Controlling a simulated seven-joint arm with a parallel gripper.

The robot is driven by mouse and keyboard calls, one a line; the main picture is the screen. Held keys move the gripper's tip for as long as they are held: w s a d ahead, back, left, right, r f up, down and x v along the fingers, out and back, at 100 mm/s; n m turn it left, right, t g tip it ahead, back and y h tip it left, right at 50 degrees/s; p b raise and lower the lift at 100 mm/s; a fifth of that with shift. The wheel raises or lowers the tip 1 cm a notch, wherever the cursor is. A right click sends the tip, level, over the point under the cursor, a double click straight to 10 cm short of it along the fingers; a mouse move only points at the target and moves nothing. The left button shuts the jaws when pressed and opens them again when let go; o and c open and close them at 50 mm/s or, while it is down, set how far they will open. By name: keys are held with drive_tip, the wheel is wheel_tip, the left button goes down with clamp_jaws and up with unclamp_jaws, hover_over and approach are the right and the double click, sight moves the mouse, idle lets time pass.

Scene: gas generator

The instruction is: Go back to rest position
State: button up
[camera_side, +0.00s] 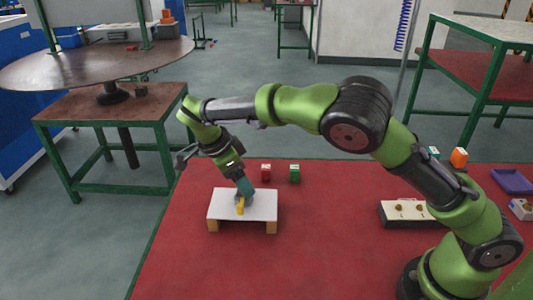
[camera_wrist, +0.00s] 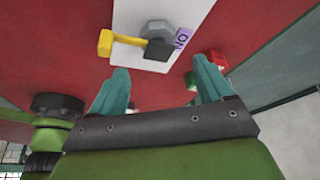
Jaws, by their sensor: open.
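My gripper (camera_side: 246,187) is above a small white stand (camera_side: 262,205) on the red table. In the wrist view my gripper (camera_wrist: 161,70) has its two teal fingers spread apart, with nothing held between them. A grey knob (camera_wrist: 157,29) with a yellow handle (camera_wrist: 106,42) sits on the white top, beyond the fingertips in that view. The yellow handle (camera_side: 240,208) also shows in the side view, just below the fingers. A purple label (camera_wrist: 182,39) with dark letters lies beside the knob. The exact gap between fingers and knob is hard to judge.
A red block (camera_side: 266,173) and a green block (camera_side: 295,173) stand behind the white stand. A white-topped box with knobs (camera_side: 407,209), an orange block (camera_side: 459,157) and a purple tray (camera_side: 513,181) are to the right. The table's front middle is clear.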

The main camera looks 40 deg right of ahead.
drive_tip(key=shift+r, duration=1.05)
drive_tip(key=shift+w+n, duration=0.25)
drive_tip(key=shift+n, duration=0.25)
drive_tip(key=n, duration=0.1)
drive_tip(key=s+d+f+n, duration=0.1)
drive_tip(key=n, duration=0.1)
drive_tip(key=s+n+y, duration=0.1)
drive_tip(key=n, duration=0.1)
drive_tip(key=shift+d+f, duration=0.2)
drive_tip(key=shift+d, duration=0.05)
drive_tip(key=s+d+r+n+t+y, duration=0.1)
drive_tip(key=s+d+r+n+t, duration=0.1)
drive_tip(key=s, duration=0.5)
drive_tip(key=s+d+r+n+t+y, duration=0.2)
drive_tip(key=s+d+r+n+t, duration=0.1)
drive_tip(key=s+d+r+n, duration=0.1)
drive_tip(key=s+d+r+n+t+y, duration=0.2)
drive_tip(key=s+r+n, duration=0.3)
drive_tip(key=s, duration=0.5)
wheel_tip(320, 180, up, 2)
drive_tip(key=shift+s+d+r+t, duration=0.1)
drive_tip(key=shift+s+d+t, duration=0.1)
drive_tip(key=shift+d+t, duration=0.45)
